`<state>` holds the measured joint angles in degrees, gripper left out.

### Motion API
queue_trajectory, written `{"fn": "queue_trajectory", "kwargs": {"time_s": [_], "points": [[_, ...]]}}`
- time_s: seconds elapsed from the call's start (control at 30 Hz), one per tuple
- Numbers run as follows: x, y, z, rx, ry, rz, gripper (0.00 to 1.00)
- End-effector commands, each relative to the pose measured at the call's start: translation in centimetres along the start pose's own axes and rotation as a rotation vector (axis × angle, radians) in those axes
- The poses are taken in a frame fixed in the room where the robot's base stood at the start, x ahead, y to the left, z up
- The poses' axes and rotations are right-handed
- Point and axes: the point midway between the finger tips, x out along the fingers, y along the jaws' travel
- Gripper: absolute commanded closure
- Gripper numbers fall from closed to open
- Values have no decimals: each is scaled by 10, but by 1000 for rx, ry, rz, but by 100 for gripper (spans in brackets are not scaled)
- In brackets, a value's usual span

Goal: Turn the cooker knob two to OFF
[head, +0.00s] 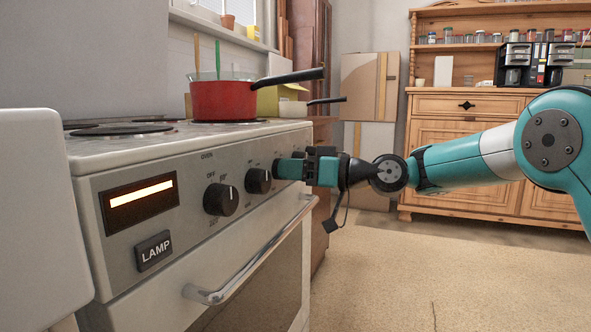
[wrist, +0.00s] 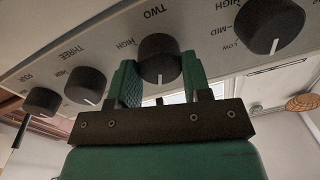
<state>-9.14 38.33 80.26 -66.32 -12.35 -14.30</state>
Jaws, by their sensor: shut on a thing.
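Knob two (wrist: 156,52) is a black round knob under the label TWO on the cooker's panel in the wrist view. Its white pointer line points down in that view, near the gripper's base. A HIGH mark shows beside it; I cannot see its OFF mark. My gripper (wrist: 159,66) has one green finger on each side of the knob and is shut on it. In the head view, my gripper (head: 279,168) reaches the cooker front (head: 150,190) from the right and hides knob two.
Other black knobs (head: 258,181) (head: 220,199) sit close by on the panel. The oven handle (head: 250,262) juts out below. A red pot (head: 223,100) stands on the cooker top, its handle (head: 288,78) overhanging. The floor (head: 400,280) in front is clear.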

Motion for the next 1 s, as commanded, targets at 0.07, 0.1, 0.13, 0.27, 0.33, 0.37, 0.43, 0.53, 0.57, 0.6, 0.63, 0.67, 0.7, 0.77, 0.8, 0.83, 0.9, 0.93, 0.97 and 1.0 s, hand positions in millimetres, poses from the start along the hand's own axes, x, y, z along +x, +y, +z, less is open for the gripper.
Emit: {"fn": "queue_trajectory", "kwargs": {"time_s": [0.07,0.1,0.13,0.27,0.33,0.37,0.43,0.53,0.57,0.6,0.63,0.67,0.7,0.77,0.8,0.83,0.9,0.93,0.97,1.0], "points": [[-1,0,2,-21,-1,-3,79],[-1,0,4,-48,-2,-3,79],[-1,0,5,-77,-3,-3,79],[-1,0,6,-236,-9,-2,79],[-2,0,6,-311,-12,-1,79],[-2,-1,5,-338,-14,-1,79],[-2,-1,3,-386,-17,0,79],[-2,-2,1,-415,-20,0,79],[-2,-2,0,-417,-20,0,79],[-2,-2,0,-418,-20,0,79],[-2,-2,0,-417,-20,0,79],[-2,-2,0,-417,-20,0,79],[-2,-2,0,-416,-20,0,79],[-2,-2,0,-416,-20,-1,79],[-2,-2,0,-415,-20,-1,51],[-2,-2,0,-415,-20,-1,44],[-1,-2,0,-415,-19,-1,30],[-1,-2,0,-415,-19,0,30],[-1,-2,0,-415,-19,0,30],[-1,-2,0,-415,-19,0,30]]}}
